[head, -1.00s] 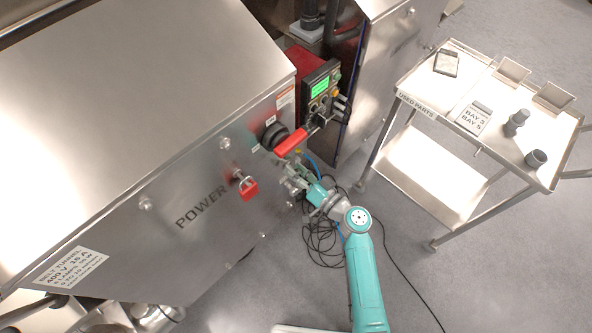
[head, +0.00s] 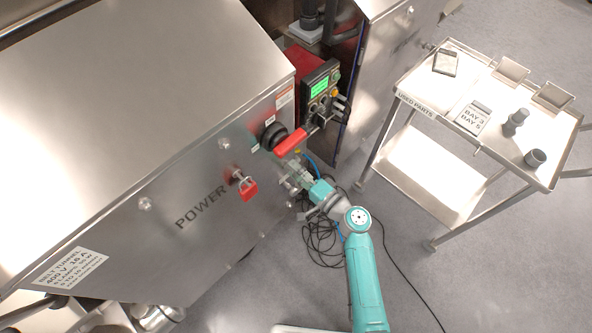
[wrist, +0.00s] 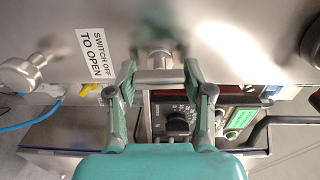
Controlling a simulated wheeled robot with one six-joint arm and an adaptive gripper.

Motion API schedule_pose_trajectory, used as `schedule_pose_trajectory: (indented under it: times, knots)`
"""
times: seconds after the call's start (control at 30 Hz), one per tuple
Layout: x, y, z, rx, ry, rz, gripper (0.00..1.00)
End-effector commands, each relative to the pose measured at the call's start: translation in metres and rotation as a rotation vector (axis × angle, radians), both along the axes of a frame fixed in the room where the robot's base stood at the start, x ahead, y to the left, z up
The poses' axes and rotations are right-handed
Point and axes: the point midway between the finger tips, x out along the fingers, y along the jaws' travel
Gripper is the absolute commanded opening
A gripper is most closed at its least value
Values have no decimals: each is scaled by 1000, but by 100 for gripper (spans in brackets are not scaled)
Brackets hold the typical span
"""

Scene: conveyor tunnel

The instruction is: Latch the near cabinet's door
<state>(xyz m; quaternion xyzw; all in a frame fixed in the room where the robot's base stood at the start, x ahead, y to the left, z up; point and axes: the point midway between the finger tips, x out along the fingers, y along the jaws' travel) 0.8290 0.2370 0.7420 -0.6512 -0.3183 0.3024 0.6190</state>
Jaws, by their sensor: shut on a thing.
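The near cabinet (head: 130,170) is a steel box with its front door shut or almost shut; I cannot tell which. A red switch handle (head: 290,144) with a black hub sits near its right edge, and a red padlock (head: 248,190) hangs on the front beside the word POWER. My gripper (head: 290,179) is at the door's right edge, below the red handle. In the wrist view its two fingers (wrist: 157,82) are shut on a metal latch knob (wrist: 155,57), mostly hidden between the tips. Another round steel knob (wrist: 20,74) shows at the left. A label (wrist: 92,54) reads SWITCH OFF TO OPEN.
A control panel with a green screen (head: 319,88) stands behind the cabinet's right edge. Black and blue cables (head: 318,235) lie on the floor by my gripper. A used-parts cart (head: 410,95) stands to the right, with open floor in front of it.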

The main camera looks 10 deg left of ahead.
Motion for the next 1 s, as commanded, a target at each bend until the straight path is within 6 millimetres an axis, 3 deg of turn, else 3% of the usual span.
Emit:
schedule_pose_trajectory:
  times: [0.67, 0.7, 0.8, 1.0]
  knots:
    - [1, -1, -1, 41, 53, -4, 16]
    - [1, -1, -1, 41, 53, -4, 54]
    - [1, -1, -1, 41, 53, -3, 77]
    - [0, 0, 0, 41, 52, -2, 77]
